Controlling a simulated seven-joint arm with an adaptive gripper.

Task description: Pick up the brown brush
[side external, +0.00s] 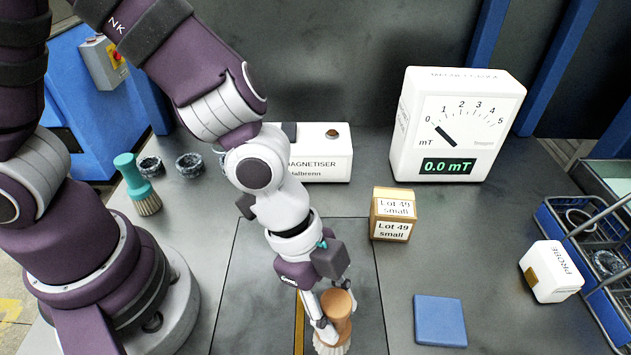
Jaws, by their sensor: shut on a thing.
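The brown brush (338,304) has a light brown wooden handle and pale bristles (332,345) at its lower end. It is roughly upright at the bottom centre of the view. My gripper (323,319) is shut on the brown brush, with its fingers at the side of the handle. The arm hides part of the brush. I cannot tell whether the bristles touch the table.
A teal brush (134,180) stands left, near dark rings (189,165). A magnetiser box (325,160), a meter (455,125) and a "Lot 49 small" box (393,213) stand behind. Right are a blue pad (440,319), a probe box (551,271) and a blue basket (597,310).

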